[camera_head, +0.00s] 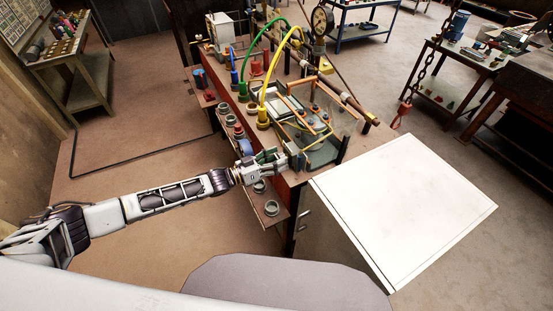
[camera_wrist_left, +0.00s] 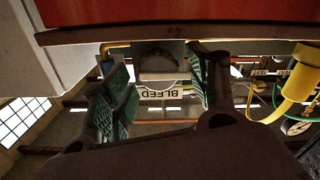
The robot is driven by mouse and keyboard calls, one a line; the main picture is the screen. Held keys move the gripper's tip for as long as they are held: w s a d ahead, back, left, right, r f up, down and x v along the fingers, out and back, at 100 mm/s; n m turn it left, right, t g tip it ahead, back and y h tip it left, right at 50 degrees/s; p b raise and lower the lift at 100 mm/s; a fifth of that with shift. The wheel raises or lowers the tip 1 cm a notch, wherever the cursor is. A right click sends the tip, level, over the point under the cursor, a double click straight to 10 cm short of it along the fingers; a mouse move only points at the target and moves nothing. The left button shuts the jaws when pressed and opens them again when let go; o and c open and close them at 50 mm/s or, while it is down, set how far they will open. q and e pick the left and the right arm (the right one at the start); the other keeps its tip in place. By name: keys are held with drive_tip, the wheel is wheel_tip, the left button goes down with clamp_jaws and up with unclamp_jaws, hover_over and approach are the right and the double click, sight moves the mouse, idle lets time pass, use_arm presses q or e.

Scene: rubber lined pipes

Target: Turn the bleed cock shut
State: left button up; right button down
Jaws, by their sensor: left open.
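My left arm reaches in from the left in the head view. Its gripper (camera_head: 272,160) is at the near end of the red-sided bench, close to a small grey block (camera_head: 298,158). In the left wrist view the gripper (camera_wrist_left: 160,88) is open, with green-padded fingers on both sides of a grey fitting (camera_wrist_left: 158,62) with a pale bar across it, which seems to be the bleed cock. A plate reading BLEED (camera_wrist_left: 160,95) shows upside down beside it. I cannot tell whether the fingers touch the fitting. My right gripper is not in view.
Yellow (camera_head: 262,115), green and blue hoses stand on the bench, with a gauge (camera_head: 322,22) behind. A shelf with grey rings (camera_head: 271,208) runs along the bench's side. A white-topped cabinet (camera_head: 405,205) stands at right. A chain with a red hook (camera_head: 402,112) hangs beyond.

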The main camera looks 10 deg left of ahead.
use_arm(q)
drive_tip(key=c, duration=1)
drive_tip(key=shift+m, duration=0.5)
drive_tip(key=shift+s+d+f+m+b, duration=0.1)
drive_tip(key=shift+m+b, duration=0.2)
drive_tip(key=shift+m, duration=0.9)
drive_tip(key=shift+m+b, duration=0.3)
drive_tip(key=shift+m, duration=1.4)
drive_tip(key=o, duration=1)
